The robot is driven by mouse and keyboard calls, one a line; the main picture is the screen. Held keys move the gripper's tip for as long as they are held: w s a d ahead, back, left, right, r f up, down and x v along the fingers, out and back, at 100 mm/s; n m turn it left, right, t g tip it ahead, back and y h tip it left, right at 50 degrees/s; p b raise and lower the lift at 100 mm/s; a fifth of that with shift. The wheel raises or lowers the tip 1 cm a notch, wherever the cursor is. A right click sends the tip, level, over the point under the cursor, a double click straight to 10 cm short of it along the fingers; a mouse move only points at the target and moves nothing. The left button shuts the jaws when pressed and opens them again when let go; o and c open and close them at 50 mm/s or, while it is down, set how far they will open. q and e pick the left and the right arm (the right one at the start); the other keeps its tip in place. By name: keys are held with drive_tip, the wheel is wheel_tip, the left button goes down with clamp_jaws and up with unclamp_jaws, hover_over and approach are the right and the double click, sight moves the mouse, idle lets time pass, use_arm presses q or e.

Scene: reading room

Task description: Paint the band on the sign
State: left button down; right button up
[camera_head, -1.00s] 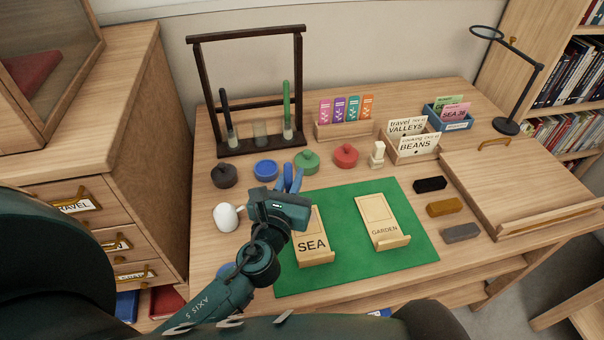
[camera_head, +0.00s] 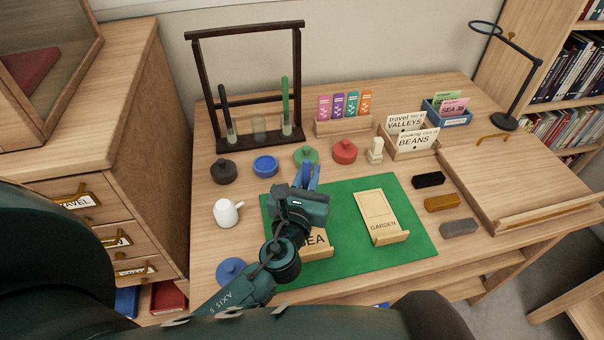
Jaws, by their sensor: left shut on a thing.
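Two wooden signs lie on a green mat (camera_head: 345,265): the SEA sign (camera_head: 320,240), partly covered by my left gripper, and the GARDEN sign (camera_head: 378,207). My left gripper (camera_head: 306,178) is above the far end of the SEA sign, shut on what looks like a blue brush, mostly hidden by the gripper. Its tip and any contact with the sign cannot be seen. The blue paint pot (camera_head: 265,167) stands open, its blue lid (camera_head: 231,270) at the near left. The dark rack (camera_head: 245,38) holds a black brush (camera_head: 223,103) and a green brush (camera_head: 285,98); its middle cup has no brush.
Lidded black (camera_head: 223,172), green (camera_head: 306,155) and red (camera_head: 344,151) pots stand behind the mat. A white jug (camera_head: 227,212) is left of it. Black, ochre and grey blocks (camera_head: 443,202) lie to the right, beside a sloped wooden board (camera_head: 520,180).

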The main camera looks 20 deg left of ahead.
use_arm(q)
drive_tip(key=shift+s+d+p, duration=0.25)
drive_tip(key=shift+s+p, duration=0.1)
drive_tip(key=shift+p, duration=0.25)
drive_tip(key=s+a, duration=0.2)
drive_tip(key=a, duration=0.1)
drive_tip(key=shift+s+a, duration=0.1)
use_arm(e)
drive_tip(key=shift+r, duration=0.8)
drive_tip(key=shift+f, duration=0.1)
